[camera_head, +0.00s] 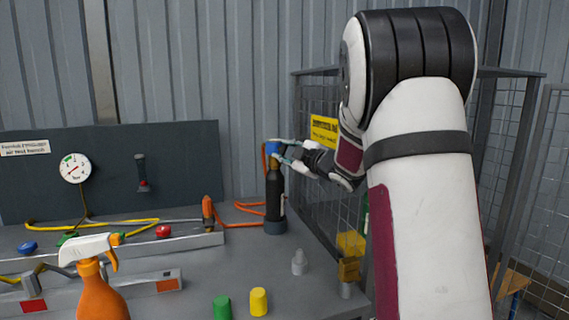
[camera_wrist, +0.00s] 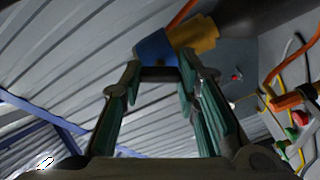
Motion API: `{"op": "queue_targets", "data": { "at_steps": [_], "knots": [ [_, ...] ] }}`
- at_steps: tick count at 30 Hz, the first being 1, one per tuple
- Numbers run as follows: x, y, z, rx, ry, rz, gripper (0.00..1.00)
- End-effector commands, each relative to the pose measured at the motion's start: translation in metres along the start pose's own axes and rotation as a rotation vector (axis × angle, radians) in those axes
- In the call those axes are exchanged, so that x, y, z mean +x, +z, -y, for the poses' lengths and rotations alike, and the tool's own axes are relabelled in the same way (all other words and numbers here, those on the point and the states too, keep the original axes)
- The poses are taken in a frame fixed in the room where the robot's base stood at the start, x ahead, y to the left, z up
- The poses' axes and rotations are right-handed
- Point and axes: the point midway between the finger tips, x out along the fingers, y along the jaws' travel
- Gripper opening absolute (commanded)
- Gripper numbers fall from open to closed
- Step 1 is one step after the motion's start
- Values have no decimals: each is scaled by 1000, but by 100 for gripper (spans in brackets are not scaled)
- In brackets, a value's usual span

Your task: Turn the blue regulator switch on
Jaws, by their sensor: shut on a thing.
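The blue regulator switch (camera_head: 272,148) sits on top of a dark upright cylinder (camera_head: 273,190) at the back right of the bench. My gripper (camera_head: 283,147) reaches it from the right in the head view. In the wrist view the blue switch (camera_wrist: 154,50) is between my gripper's fingertips (camera_wrist: 160,73), and the teal-padded fingers are shut on it. A brass-yellow fitting (camera_wrist: 195,36) joins the switch on its far side. The fingers hide part of the switch, and I cannot tell its turn angle.
An orange spray bottle (camera_head: 92,295) stands at the bench's front left. Green (camera_head: 222,307) and yellow (camera_head: 259,302) pegs stand at the front. An orange hose (camera_head: 248,208) runs beside the cylinder. A mesh cage (camera_head: 320,105) stands to the right. A gauge (camera_head: 75,168) is on the back panel.

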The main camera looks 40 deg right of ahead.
Motion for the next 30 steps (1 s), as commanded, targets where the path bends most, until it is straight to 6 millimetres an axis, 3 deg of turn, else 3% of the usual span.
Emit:
{"op": "queue_targets", "data": {
  "at_steps": [15, 30],
  "knots": [
    [0, 2, 4, -412, -2, 1, 1],
    [0, 1, 2, -539, -3, 1, 1]
  ]
}}
